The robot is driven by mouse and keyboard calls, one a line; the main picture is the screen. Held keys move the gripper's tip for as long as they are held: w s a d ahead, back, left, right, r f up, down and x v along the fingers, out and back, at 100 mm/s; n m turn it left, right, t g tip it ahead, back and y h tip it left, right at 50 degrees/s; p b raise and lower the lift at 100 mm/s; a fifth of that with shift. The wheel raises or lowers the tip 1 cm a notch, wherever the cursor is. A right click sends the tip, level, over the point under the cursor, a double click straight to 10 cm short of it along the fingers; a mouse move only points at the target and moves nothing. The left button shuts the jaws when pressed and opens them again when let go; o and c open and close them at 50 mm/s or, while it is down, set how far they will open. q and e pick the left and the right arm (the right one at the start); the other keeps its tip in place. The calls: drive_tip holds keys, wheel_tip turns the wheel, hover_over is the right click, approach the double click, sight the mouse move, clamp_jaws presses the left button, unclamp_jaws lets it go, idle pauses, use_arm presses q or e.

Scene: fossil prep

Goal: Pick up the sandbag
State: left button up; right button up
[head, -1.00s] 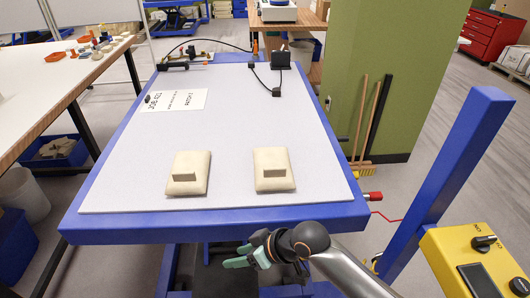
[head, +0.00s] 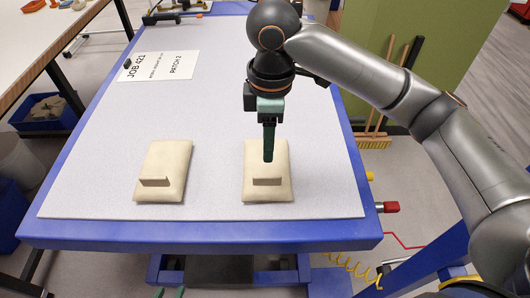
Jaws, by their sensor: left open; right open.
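Two beige sandbags lie flat on the light grey table top (head: 100,170), each with a raised strip on top. The left sandbag (head: 166,164) lies apart from the right sandbag (head: 266,194). My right gripper (head: 268,158) points down over the right sandbag, its green fingers near the raised strip. The fingers are seen edge-on, one in front of the other, and cover part of the bag; contact cannot be told. My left gripper (head: 169,293) shows only two green fingertips, apart and empty, at the bottom edge, below the table's front edge.
A paper sign (head: 160,65) reading JOB 421, PATCH 2 lies at the back left of the table. A blue rim (head: 200,235) edges the table front. My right arm crosses the right side. Brooms (head: 372,135) lean by the green wall.

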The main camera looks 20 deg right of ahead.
hover_over(267, 176)
drive_tip(key=f, duration=0.6)
drive_tip(key=shift+s+d, duration=0.2)
drive_tip(key=shift+s, duration=0.05)
drive_tip(key=shift+w+a+f, duration=0.1)
drive_tip(key=shift+w+f, duration=0.05)
drive_tip(key=shift+f, duration=1.35)
drive_tip(key=shift+w+a+f, duration=0.1)
drive_tip(key=shift+f, duration=1.4)
drive_tip(key=shift+c, duration=0.3)
clamp_jaws()
